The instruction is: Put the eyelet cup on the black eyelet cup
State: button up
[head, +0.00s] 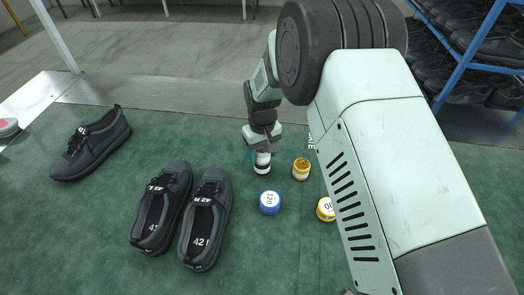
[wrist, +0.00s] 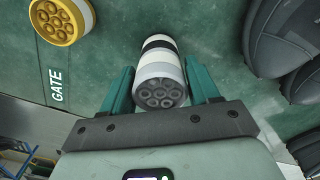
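A white-and-grey eyelet cup (wrist: 160,72) stands between the two teal fingers of my gripper (wrist: 160,75) in the wrist view, its grey eyelets facing the camera. The fingers lie close along both its sides; whether they press on it or leave a thin gap cannot be told. A black cup (wrist: 159,45) with a white band is in line right behind it. In the head view, my gripper (head: 263,146) is over this small upright stack, with the black cup (head: 262,167) at the bottom on the green mat. The upper cup is partly hidden by the gripper there.
A yellow eyelet cup (head: 301,169) stands just right of the stack, and in the wrist view (wrist: 62,22). A blue cup (head: 270,202) and another yellow cup (head: 326,209) are nearer. Black shoes (head: 205,220) lie to the left. A blue rack (head: 468,60) stands at back right.

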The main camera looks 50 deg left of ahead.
aim_at(262, 148)
jog(key=shift+o, duration=1.2)
jog(key=shift+r, duration=0.15)
notch_tip(262, 148, up, 12)
